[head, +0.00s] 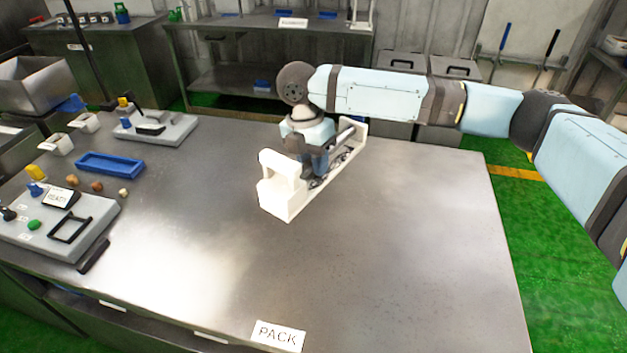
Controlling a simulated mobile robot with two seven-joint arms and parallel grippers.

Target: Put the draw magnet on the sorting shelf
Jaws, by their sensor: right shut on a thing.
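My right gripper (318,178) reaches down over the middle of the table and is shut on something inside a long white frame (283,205). The frame has raised ends and dark bars between them; I take it to be the draw magnet, though no label confirms this. It appears to rest on the metal table (400,240), and the fingertips are largely hidden by the frame and the wrist. A grey metal shelf unit (210,48) with a small white label stands at the back; the label is too small to read. My left gripper is not in view.
A grey panel (90,222), a blue tray (112,163) and a second grey fixture (170,130) lie at the table's left. A PACK label (278,336) is at the front edge. The table's right and front middle are clear. Grey bins (405,62) stand behind.

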